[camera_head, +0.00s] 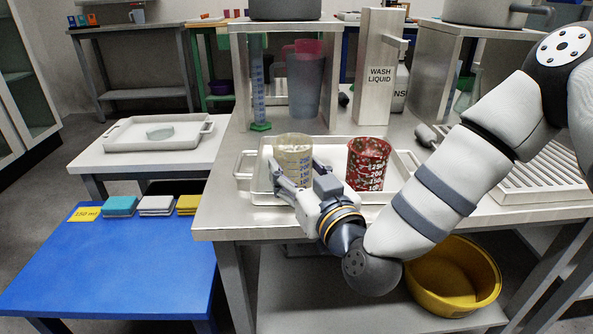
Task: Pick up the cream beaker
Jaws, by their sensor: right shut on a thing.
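The cream beaker (294,151) stands upright at the left of a white tray (262,183) on the metal bench. It has printed volume marks. My right gripper (291,178) reaches it from the front and is shut on it, with the fingers around its lower part. The fingers hide part of the beaker's base, so I cannot tell whether it still touches the tray. My left gripper is not in view.
A red speckled beaker (368,163) stands close by on the right in the same tray. A metal shelf (243,80) with a measuring cylinder (258,85) and a jug (304,82) is behind. The blue table (110,260) at left is mostly clear.

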